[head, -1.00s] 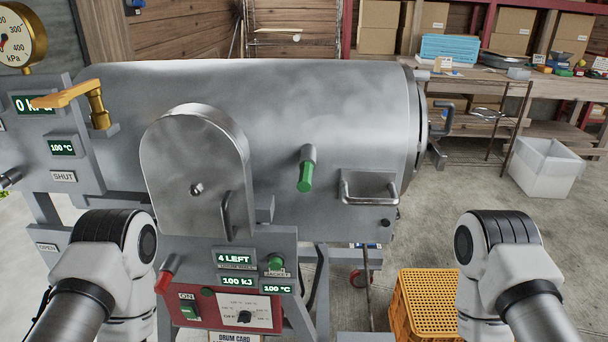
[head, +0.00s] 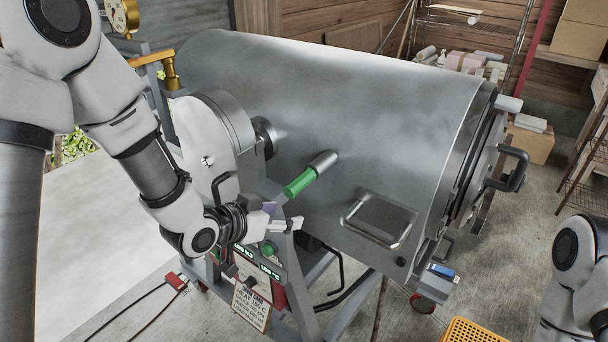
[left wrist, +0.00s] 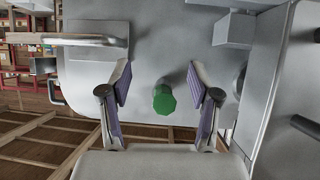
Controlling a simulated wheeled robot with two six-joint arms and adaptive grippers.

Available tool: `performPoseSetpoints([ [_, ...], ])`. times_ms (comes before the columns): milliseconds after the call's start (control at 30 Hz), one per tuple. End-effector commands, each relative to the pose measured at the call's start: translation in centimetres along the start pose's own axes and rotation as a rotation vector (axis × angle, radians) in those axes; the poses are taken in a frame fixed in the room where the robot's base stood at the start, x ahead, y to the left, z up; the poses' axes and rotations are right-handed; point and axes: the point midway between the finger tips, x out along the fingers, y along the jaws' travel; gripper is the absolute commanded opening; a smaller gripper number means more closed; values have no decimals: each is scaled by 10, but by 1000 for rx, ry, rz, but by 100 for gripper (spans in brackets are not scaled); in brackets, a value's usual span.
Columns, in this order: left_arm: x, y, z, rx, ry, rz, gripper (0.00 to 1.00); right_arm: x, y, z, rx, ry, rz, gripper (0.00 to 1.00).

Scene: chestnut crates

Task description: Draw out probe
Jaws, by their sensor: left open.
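The probe has a green handle (head: 299,183) and sits in a short metal socket (head: 322,162) on the side of the big grey drum (head: 340,100). My left gripper (head: 283,215) is open and empty, just short of the handle in the head view. In the left wrist view the green handle (left wrist: 164,99) lies between the open fingers of my left gripper (left wrist: 164,95), seen end on and apart from both pads. My right arm shows at the right edge of the head view, but its gripper is out of view.
A framed metal tray or hatch (head: 380,218) sticks out of the drum right of the probe. A control panel with a drum card (head: 251,306) is below my left gripper. A yellow crate (head: 474,331) stands on the floor at lower right.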

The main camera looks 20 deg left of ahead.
Motion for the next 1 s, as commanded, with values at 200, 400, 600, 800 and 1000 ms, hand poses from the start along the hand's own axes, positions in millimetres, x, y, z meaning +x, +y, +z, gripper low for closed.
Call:
performPoseSetpoints([
  [200, -26, -3, -64, 32, 112, -21, 62, -10, 0, 0, -1, -1, 0, 60],
  [400, -6, -4, -68, 39, 113, -23, 62, -15, 0, 0, 0, -1, 0, 60],
  [600, 31, -4, -73, 37, 114, -22, 62, -24, 0, 0, 0, -1, 0, 60],
  [800, 50, -5, -74, 34, 115, -22, 62, -26, 0, 0, 0, -1, 0, 60],
  [1000, 51, -5, -74, 33, 115, -22, 62, -26, 0, 0, 0, -1, 0, 60],
])
